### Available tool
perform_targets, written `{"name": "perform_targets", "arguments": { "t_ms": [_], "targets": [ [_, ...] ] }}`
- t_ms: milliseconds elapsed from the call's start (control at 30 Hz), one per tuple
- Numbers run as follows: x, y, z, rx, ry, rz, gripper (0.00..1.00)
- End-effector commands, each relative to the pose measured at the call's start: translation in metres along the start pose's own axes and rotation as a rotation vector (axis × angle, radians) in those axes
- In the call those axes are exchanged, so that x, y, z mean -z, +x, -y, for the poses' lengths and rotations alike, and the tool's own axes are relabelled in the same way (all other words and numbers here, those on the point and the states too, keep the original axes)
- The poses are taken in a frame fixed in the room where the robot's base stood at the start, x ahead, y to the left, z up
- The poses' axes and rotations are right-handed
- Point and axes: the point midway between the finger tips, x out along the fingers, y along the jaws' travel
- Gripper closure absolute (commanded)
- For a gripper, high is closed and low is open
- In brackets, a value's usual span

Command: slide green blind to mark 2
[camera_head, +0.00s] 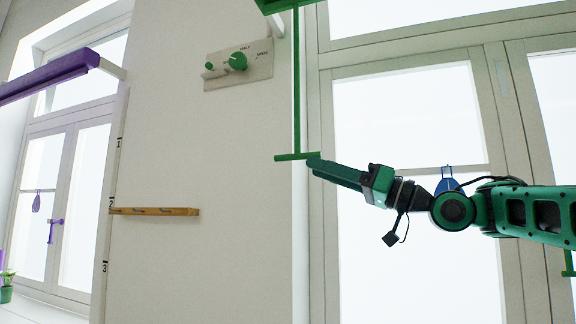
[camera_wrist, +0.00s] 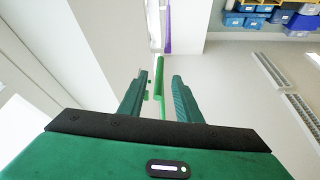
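The green blind (camera_head: 312,2) shows only as a strip at the top edge. A thin green pull rod (camera_head: 297,85) hangs straight down from it to a short crossbar (camera_head: 290,157). My gripper (camera_head: 313,167) points left, with its fingertips at the right end of the crossbar. In the wrist view my gripper (camera_wrist: 160,78) has its two fingers apart, and a green bar (camera_wrist: 158,90) shows between them with gaps beside it. Whether a finger touches it I cannot tell. Mark 2 (camera_head: 111,204) is on the wall edge at left, between marks 1 (camera_head: 118,142) and 3 (camera_head: 105,267).
A wooden peg rail (camera_head: 155,211) is on the wall near mark 2. A wall panel (camera_head: 239,66) with green knobs is above. A purple blind (camera_head: 48,75) hangs at the left window. A blue thing (camera_head: 449,184) hangs behind my arm.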

Motion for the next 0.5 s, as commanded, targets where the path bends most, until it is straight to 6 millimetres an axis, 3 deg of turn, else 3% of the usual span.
{"name": "perform_targets", "arguments": {
  "t_ms": [500],
  "targets": [
    [-0.001, 0.082, 0.000, 0.000, -0.001, 0.001, 0.69]
  ]
}}
